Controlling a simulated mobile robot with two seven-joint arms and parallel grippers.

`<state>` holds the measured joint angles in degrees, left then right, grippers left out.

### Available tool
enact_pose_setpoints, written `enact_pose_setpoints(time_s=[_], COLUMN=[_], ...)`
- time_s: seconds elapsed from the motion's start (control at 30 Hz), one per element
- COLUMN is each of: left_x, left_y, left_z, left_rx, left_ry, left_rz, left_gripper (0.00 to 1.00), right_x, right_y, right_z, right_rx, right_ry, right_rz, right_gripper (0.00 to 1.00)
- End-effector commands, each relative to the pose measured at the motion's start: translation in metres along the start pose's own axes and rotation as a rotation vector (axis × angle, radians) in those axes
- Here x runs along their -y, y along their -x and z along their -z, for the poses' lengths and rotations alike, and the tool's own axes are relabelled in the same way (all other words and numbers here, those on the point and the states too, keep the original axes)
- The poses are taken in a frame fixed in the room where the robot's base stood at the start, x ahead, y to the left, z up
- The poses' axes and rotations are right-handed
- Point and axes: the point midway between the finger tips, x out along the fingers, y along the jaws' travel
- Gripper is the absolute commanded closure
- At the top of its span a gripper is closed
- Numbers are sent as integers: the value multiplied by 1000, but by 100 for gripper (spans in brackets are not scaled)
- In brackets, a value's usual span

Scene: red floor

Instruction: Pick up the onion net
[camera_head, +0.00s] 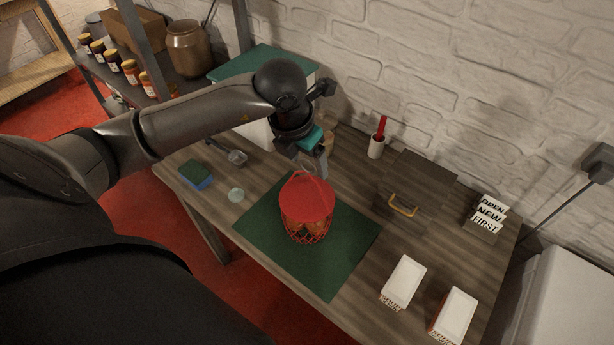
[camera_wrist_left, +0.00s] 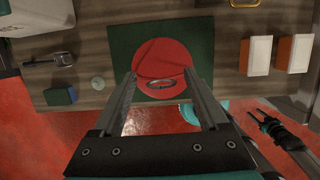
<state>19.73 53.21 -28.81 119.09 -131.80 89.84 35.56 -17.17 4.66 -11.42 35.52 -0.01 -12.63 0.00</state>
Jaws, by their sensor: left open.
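The onion net (camera_head: 306,198) is a red mesh bag with a solid red top and a thin loop handle. It stands on a dark green mat (camera_head: 262,230) on the wooden table. My left gripper (camera_head: 322,170) is open just above and behind the net's top, pointing down. In the left wrist view, the red net top (camera_wrist_left: 165,58) and its loop handle (camera_wrist_left: 161,85) show beyond and between the two spread fingers (camera_wrist_left: 160,76). What seems to be my right gripper (camera_wrist_left: 265,122) shows at the lower right of that view; its opening is unclear.
A wooden box with a yellow handle (camera_head: 414,186) and two white-topped cartons (camera_head: 404,281) (camera_head: 454,315) stand to the right. A sponge (camera_head: 196,175), a small glass disc (camera_head: 236,195) and a metal scoop (camera_head: 236,156) lie to the left. A cup with a red-handled tool (camera_head: 376,147) stands behind.

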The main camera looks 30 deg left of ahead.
Motion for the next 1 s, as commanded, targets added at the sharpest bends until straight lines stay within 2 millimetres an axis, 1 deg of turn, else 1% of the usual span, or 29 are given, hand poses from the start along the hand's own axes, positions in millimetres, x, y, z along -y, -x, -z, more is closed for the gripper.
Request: enact_pose_setpoints(time_s=[0.03,0.1,0.2,0.3,0.5,1.0], left_x=[1,2,1,1,1,1], left_y=[-9,-20,-31,-35,-35,-35], left_z=[3,4,4,4,3,3], left_rx=[-7,-5,-3,-2,-1,-1], left_ry=[2,3,1,1,0,0], left_rz=[3,2,2,0,0,0], left_gripper=[24,24,24,24,24,80], right_x=[0,0,0,1,1,2], right_y=[2,2,2,2,2,2], right_z=[0,0,0,0,0,0], right_rx=[0,0,1,1,1,0], right_ry=[0,0,0,0,0,0], right_rz=[0,0,1,1,1,3], right_gripper=[50,50,50,50,50,50])
